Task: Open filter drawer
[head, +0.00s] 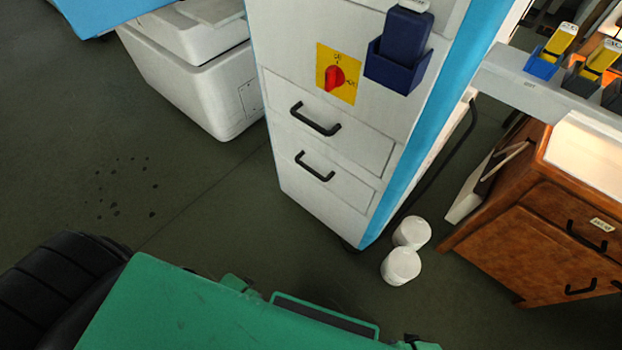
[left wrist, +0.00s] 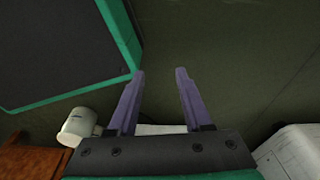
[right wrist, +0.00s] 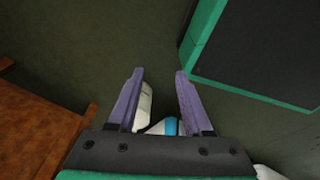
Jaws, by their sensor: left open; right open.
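A white cabinet with a blue side (head: 408,150) stands in the middle of the head view. Its front has an upper drawer (head: 350,140) with a black bar handle (head: 315,120) and a lower drawer (head: 340,188) with a similar handle (head: 314,167). Both look shut. I cannot read any label marking the filter drawer. My left gripper (left wrist: 160,100) is open and empty in the left wrist view, over dark floor. My right gripper (right wrist: 159,100) is open and empty in the right wrist view, also over floor. Neither gripper shows in the head view; both appear away from the handles.
A red rotary switch (head: 335,77) and a dark blue holder (head: 394,70) sit above the drawers. Two white cylinders (head: 401,266) stand on the floor at the cabinet's right. A brown wooden cabinet (head: 530,245) is at right, a white box (head: 205,90) at left. Floor at left is clear.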

